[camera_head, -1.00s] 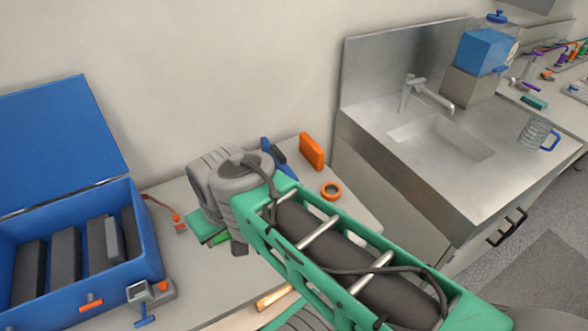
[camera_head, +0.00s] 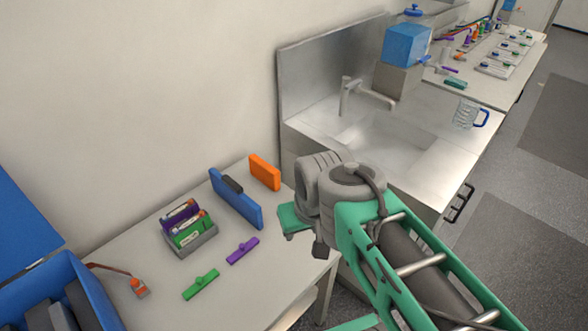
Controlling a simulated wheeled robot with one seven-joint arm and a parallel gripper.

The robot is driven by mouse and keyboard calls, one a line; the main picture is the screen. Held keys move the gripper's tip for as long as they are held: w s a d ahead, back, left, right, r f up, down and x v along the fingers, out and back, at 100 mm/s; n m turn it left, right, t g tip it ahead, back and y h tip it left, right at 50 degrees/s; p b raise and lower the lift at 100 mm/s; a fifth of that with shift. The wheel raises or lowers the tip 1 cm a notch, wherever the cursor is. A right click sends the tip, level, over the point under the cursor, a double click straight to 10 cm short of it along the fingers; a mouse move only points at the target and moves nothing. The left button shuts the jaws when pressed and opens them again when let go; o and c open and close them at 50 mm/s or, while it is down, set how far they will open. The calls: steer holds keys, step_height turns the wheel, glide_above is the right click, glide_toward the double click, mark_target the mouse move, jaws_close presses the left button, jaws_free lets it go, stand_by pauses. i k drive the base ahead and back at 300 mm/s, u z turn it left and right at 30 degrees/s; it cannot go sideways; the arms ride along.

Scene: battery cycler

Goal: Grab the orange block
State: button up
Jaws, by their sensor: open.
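The orange block (camera_head: 265,172) stands upright at the back of the light worktop, near the wall and a blue upright panel. It is in full view. My gripper (camera_head: 292,222) is at the end of my teal and grey arm, to the right of and nearer than the block. Only part of it shows beside the grey wrist, and its fingertips are not clear. It is open, apart from the block, and nothing shows in it.
The blue panel (camera_head: 236,199) stands just left of the block. A grey holder (camera_head: 190,245) with purple and green pieces, a green piece (camera_head: 201,285) and a purple piece (camera_head: 243,251) lie nearer. A blue box (camera_head: 95,290) is at left, a sink (camera_head: 385,140) at right.

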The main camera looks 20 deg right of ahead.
mark_target(266, 174)
steer(key=u, duration=3.3)
steer(key=k, duration=0.45)
steer(key=z, duration=1.35)
